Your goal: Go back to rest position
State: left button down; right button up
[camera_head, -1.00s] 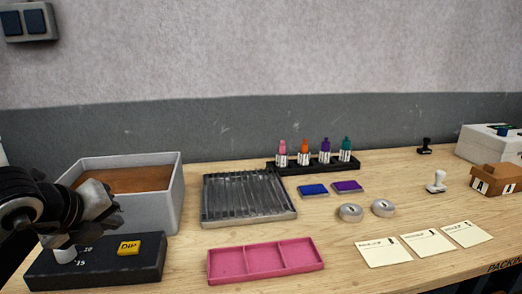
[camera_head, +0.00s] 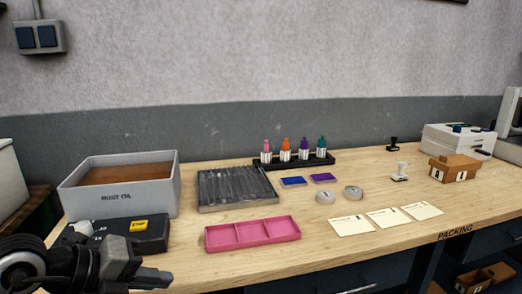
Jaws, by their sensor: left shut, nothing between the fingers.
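My left gripper (camera_head: 150,277) is low at the bottom left of the head view, in front of the bench's front edge. Its fingers are shut with nothing between them, and it touches nothing that I can see. My arm hides part of the block's left front. My right gripper is not in view.
The wooden bench (camera_head: 300,257) carries a grey rust oil bin (camera_head: 120,196), a ribbed metal tray (camera_head: 236,187), a pink three-part tray (camera_head: 252,234), a bottle rack (camera_head: 294,164) and paper cards (camera_head: 385,218). Open shelving (camera_head: 485,277) is below at right. The bench front edge is close to my left gripper.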

pick_arm(q)
jog(key=s+d+r+n+t+h, duration=0.1)
jog(key=s+d+n+h, duration=0.25)
jog(key=d+h, duration=0.45)
jog(key=a+f+n+t+y, duration=0.35)
jog(key=f+n+y, duration=0.3)
jog(key=n, duration=0.35)
jog(key=a+f+n+t+y, duration=0.3)
jog(key=f+n+t+y, duration=0.3)
jog(key=n, duration=0.4)
jog(key=s+d+f+n+g, duration=0.1)
jog(key=s+f+n+g, duration=0.3)
jog(key=s+f, duration=0.6)
notch_tip(320, 180, down, 4)
jog(key=g, duration=0.2)
jog(key=shift+d+r+g+y, duration=0.2)
jog(key=shift+d+g+y, duration=0.05)
jog(key=shift+g+y, duration=0.1)
